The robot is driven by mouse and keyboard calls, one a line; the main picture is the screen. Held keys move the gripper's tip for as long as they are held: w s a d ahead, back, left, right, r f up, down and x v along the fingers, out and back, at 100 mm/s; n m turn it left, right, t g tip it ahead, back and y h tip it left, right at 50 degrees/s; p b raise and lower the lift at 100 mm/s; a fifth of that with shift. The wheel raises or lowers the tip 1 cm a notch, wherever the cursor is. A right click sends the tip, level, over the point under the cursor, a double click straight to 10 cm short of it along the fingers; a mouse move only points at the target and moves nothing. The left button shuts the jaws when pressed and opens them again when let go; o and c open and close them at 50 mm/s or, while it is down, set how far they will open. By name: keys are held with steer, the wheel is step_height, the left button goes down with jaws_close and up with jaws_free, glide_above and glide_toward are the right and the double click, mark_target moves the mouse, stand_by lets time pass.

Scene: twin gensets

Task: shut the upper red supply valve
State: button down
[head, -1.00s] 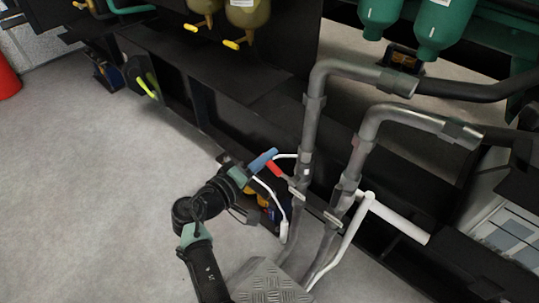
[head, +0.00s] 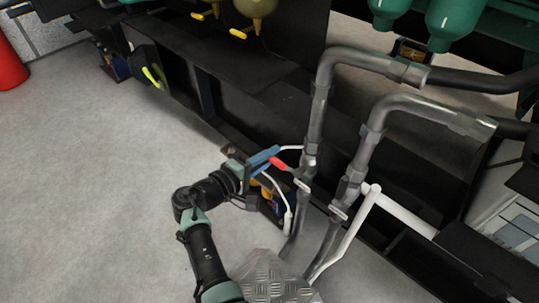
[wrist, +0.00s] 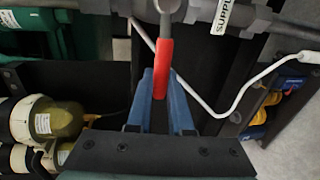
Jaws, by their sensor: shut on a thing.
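The red valve handle (head: 278,163) sits beside the left grey pipe in the head view. In the wrist view the red handle (wrist: 164,66) runs down from a grey valve stem on a horizontal pipe. My gripper (head: 265,158) has blue fingers and reaches the handle from the left. In the wrist view my gripper (wrist: 161,88) is shut on the handle's lower end, with one finger on each side. A white label reading "SUPPL", cut off at the picture edge, is beside the stem (wrist: 221,16). The handle's gripped end is partly hidden in the head view.
Two grey pipes stand close together, the left one (head: 318,120) and the right one (head: 362,150). A white bent tube (head: 400,213) is to their right. A thin white line (wrist: 215,110) passes close to my fingers. Open grey floor (head: 90,200) lies at left.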

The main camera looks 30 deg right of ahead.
steer(key=shift+f, duration=0.2)
steer(key=c, duration=0.8)
jaws_free()
steer(key=shift+r, duration=0.1)
steer(key=shift+a, duration=0.1)
steer(key=shift+s+a+r+p, duration=0.1)
steer(key=shift+a+r+p, duration=0.1)
steer(key=shift+a+p, duration=0.1)
steer(key=shift+p+v, duration=2.4)
steer(key=shift+v, duration=3.75)
